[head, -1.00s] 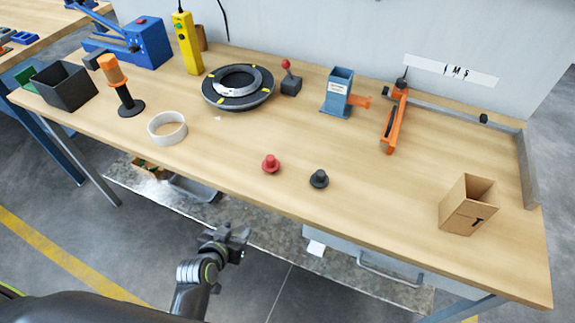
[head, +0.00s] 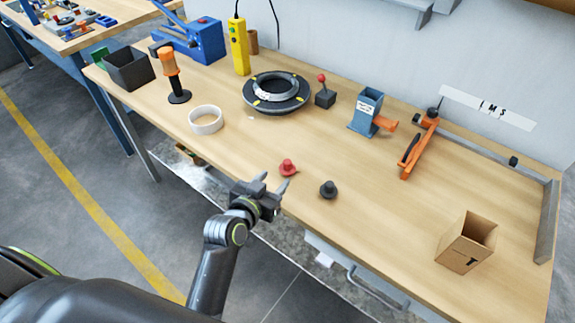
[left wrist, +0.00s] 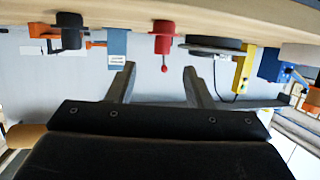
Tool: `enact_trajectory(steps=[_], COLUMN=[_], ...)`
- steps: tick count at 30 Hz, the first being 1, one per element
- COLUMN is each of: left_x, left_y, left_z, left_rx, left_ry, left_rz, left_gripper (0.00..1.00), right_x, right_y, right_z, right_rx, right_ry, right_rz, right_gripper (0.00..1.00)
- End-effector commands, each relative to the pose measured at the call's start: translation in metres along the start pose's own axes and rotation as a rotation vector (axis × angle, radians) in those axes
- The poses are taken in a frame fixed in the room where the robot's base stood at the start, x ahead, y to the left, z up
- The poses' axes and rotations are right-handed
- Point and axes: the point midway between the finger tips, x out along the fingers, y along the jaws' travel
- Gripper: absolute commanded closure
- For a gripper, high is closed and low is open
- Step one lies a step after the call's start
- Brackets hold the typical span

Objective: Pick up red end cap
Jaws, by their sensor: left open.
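The red end cap (head: 288,168) stands on the table near its front edge, flange down with its knob up. My left gripper (head: 275,183) is open and empty at the table's front edge, just left of and nearer than the cap, apart from it. In the left wrist view, which looks upside down, the red cap (left wrist: 162,37) appears ahead and above the open fingers (left wrist: 158,82), roughly in line with the gap between them. A black end cap (head: 328,190) stands to the right of the red one. My right gripper is not in view.
A white tape roll (head: 206,120) lies to the left. Behind stand a black ring turntable (head: 277,93), a joystick box (head: 325,95) and a blue dispenser (head: 366,112). A cardboard box (head: 466,243) stands at the right. The table between the caps and that box is clear.

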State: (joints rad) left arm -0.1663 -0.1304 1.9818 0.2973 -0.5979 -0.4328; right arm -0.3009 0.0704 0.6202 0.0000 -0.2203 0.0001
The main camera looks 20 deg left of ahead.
Motion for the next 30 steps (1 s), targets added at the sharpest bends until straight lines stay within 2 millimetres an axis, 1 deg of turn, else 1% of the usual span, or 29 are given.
enact_trajectory(steps=[3, 6, 9, 17, 23, 27, 30], left_x=[0.019, 0.032, 0.041, 0.053, 0.076, 0.091, 0.096], left_y=[0.0, 0.0, 0.0, -0.001, -0.004, -0.004, -0.004], left_z=[-0.002, -0.001, -0.001, -0.002, -0.007, -0.005, -0.005], left_rx=[0.003, 0.001, 0.001, 0.002, 0.003, 0.001, 0.001], left_ry=[-0.001, 0.0, -0.001, -0.001, -0.001, -0.001, -0.001], left_rz=[0.001, 0.001, 0.0, 0.0, 0.0, 0.0, -0.001], left_gripper=[0.53, 0.53, 0.53, 0.53, 0.53, 0.53, 0.53], right_x=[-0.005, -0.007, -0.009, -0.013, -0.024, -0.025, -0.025], right_y=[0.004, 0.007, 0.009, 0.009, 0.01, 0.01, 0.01], right_z=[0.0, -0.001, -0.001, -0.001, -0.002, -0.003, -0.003], right_rx=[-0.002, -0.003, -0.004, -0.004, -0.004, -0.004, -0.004], right_ry=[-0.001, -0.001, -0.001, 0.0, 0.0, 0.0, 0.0], right_rz=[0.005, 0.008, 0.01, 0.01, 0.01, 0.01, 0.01], right_gripper=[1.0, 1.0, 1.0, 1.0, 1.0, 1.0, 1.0])
